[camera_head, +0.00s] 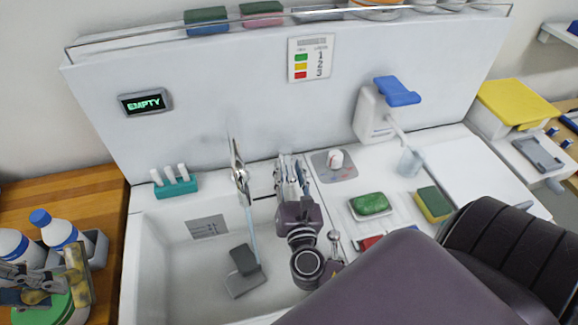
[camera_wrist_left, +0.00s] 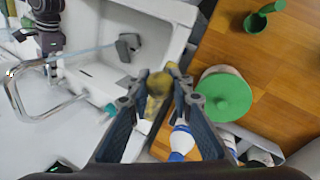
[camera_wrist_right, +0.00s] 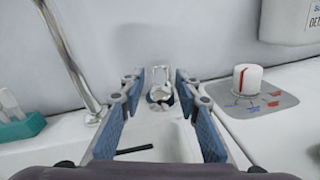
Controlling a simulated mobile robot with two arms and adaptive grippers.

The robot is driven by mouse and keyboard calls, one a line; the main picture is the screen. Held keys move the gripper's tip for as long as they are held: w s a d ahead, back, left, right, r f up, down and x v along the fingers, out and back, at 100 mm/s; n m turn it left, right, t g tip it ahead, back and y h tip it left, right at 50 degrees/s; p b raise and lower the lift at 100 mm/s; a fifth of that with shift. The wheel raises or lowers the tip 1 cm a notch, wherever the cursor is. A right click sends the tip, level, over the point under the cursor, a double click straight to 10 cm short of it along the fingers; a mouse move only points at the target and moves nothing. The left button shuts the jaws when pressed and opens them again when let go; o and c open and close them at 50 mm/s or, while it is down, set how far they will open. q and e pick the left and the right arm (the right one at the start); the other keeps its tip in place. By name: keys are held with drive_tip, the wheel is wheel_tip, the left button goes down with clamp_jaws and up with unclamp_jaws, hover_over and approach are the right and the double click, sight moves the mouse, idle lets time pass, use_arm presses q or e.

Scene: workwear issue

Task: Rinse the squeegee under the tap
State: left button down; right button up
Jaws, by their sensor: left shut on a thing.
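My left gripper (camera_head: 38,288) is at the far left, outside the sink, shut on a yellowish tool that looks like the squeegee (camera_head: 78,268). The left wrist view shows it blurred between the fingers (camera_wrist_left: 158,84). The chrome tap (camera_head: 239,172) stands at the back of the sink (camera_head: 175,262), and a thin bluish water stream (camera_head: 252,222) falls from it. My right gripper (camera_head: 290,180) is at the sink's back right edge. In the right wrist view its fingers (camera_wrist_right: 160,85) are apart, with a small chrome fitting (camera_wrist_right: 161,76) showing between or beyond them.
A dark grey block (camera_head: 243,259) lies in the sink. A red-marked dial (camera_head: 335,160) is right of my right gripper. White bottles with blue caps (camera_head: 60,232) and a green round lid (camera_wrist_left: 223,96) crowd the wooden counter (camera_head: 95,185). A wall display (camera_head: 146,102) reads EMPTY.

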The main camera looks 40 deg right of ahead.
drive_tip(key=v, duration=1.2)
drive_tip(key=shift+f, duration=0.15)
